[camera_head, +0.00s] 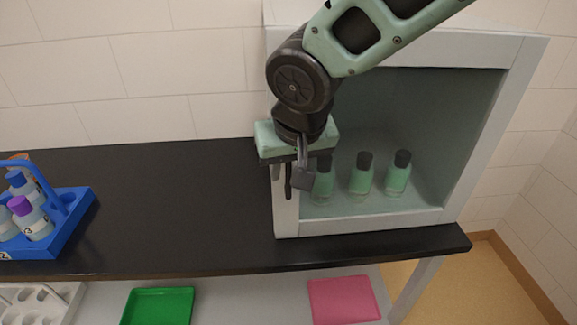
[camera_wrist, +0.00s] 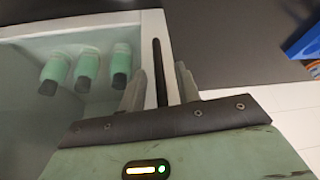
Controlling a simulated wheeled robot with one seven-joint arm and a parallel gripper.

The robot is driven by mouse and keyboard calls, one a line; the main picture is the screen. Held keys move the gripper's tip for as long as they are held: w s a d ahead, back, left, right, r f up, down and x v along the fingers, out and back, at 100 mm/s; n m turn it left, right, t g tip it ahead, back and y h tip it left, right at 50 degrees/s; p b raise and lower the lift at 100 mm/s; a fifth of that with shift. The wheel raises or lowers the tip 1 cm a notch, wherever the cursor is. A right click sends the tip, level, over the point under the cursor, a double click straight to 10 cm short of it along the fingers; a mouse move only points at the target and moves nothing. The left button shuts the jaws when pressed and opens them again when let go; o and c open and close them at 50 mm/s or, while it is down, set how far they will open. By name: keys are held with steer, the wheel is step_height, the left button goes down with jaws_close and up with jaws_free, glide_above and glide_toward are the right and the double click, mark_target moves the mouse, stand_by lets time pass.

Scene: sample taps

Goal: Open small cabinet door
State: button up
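The small cabinet (camera_head: 360,226) has a white frame and stands on the black counter. Its front looks like a tinted clear pane, and the door appears shut. A dark bar handle (camera_wrist: 160,72) runs along the white door edge in the wrist view. My gripper (camera_wrist: 162,75) is open, with one finger on each side of the handle and a small gap visible on both sides. In the head view my gripper (camera_head: 297,182) is at the cabinet's left front edge and hides most of the handle. Several green bottles (camera_head: 362,178) with dark caps stand inside the cabinet.
A blue rack (camera_head: 70,225) with bottles stands at the left of the black counter (camera_head: 170,205). The counter between rack and cabinet is clear. A green tray (camera_head: 158,306) and a pink tray (camera_head: 343,300) lie on the shelf below.

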steer(key=shift+w+f, duration=0.25)
steer(key=shift+f, duration=0.4)
jaws_close()
steer(key=shift+s, duration=0.15)
